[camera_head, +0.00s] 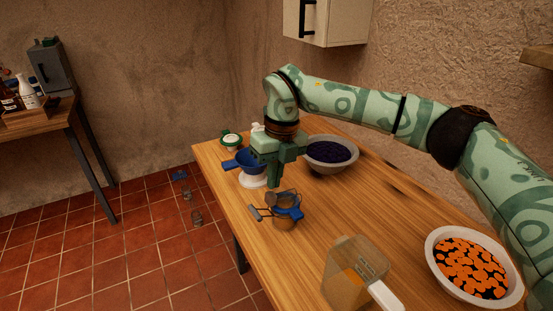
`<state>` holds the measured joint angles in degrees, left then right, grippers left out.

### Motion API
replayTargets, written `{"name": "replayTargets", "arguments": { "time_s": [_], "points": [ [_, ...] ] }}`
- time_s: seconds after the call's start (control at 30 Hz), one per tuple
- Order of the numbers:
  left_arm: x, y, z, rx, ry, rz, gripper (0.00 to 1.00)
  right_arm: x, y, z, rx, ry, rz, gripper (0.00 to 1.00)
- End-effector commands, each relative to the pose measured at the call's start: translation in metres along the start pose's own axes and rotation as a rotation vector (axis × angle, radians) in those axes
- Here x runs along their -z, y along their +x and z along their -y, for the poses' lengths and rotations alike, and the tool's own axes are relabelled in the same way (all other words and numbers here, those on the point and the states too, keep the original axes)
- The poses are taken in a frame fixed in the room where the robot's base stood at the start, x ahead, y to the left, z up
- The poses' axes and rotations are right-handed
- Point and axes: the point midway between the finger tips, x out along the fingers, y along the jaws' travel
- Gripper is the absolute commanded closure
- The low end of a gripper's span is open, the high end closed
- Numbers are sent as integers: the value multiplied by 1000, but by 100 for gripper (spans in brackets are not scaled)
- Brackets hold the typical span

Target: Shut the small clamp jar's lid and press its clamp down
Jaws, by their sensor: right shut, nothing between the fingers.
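The small clamp jar (284,222) stands on the wooden table, below my right gripper. It is clear glass with a blue part near its rim, and its wire clamp (257,213) sticks out to the left. The lid (271,198) seems to be a clear round piece at the top of the jar; its exact angle is too small to tell. My right gripper (274,184) points down, shut and empty, just above the jar's back left side. I cannot tell whether it touches the lid. My left gripper is not in view.
Behind the jar are a blue funnel (246,161), a green-rimmed white item (231,141) and a bowl of dark berries (331,151). The table (350,210) is clear right of the jar.

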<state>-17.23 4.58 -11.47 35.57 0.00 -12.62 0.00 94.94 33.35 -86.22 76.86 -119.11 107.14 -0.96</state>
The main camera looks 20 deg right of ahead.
Motion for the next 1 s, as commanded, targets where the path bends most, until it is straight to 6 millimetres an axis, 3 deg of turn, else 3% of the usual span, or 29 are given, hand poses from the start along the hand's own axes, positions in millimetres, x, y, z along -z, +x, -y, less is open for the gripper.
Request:
{"name": "replayTargets", "arguments": {
  "time_s": [0.2, 0.57, 0.87, 1.0],
  "points": [
    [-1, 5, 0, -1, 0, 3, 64, 0, 17, 0, -1, 0, 0, 100],
    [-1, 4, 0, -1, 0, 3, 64, 0, 18, 0, 1, 0, 0, 100],
    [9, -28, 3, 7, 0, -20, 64, 1, 22, -9, 89, -2, 3, 100],
    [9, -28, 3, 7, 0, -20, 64, 0, 32, -9, 86, 1, 2, 100]
  ]
}}
